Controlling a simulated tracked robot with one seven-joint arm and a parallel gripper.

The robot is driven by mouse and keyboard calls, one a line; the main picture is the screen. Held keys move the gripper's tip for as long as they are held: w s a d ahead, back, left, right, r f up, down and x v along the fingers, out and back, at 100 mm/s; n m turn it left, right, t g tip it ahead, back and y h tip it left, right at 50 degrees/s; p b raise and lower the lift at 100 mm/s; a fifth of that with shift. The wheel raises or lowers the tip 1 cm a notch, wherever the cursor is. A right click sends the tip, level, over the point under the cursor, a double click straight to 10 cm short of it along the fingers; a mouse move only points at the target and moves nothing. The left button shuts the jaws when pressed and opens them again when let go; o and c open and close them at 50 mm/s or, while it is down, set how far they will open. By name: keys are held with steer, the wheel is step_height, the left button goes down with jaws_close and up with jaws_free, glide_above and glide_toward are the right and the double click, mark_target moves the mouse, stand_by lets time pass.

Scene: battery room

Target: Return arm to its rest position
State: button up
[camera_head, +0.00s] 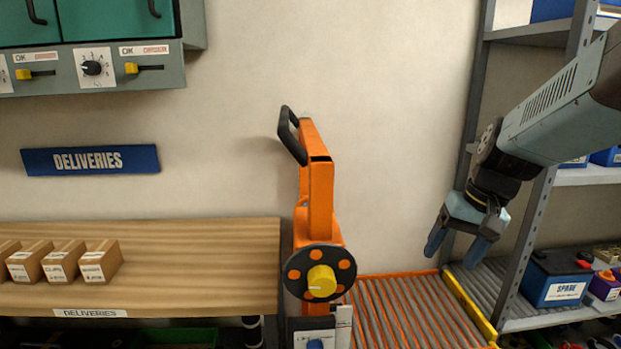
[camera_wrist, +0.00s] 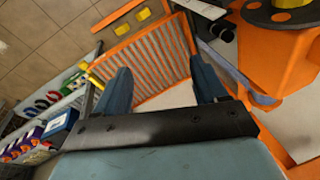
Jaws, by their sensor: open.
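My gripper (camera_head: 458,247) hangs at the right in the head view, at the end of my grey-blue arm, with its fingers pointing down. The two blue fingers stand apart with nothing between them. In the wrist view my gripper (camera_wrist: 162,92) also shows open and empty, above an orange-edged roller conveyor (camera_wrist: 150,60). In the head view the gripper is in front of the metal shelf and to the right of the orange machine (camera_head: 320,200).
A shelf rack (camera_head: 524,245) with a blue SPARE battery (camera_head: 562,285) stands at the right, close to the arm. The roller conveyor (camera_head: 410,310) lies below. A wooden DELIVERIES shelf (camera_head: 200,260) with small boxes (camera_head: 62,262) is at the left. Bare wall is between.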

steer(key=s+a+r+n+t+h, duration=0.2)
steer(key=s+r+t, duration=0.2)
steer(key=s+r, duration=0.2)
steer(key=shift+s+a+r, duration=0.25)
steer(key=shift+s+a, duration=0.05)
steer(key=shift+s, duration=0.05)
stand_by(1.8)
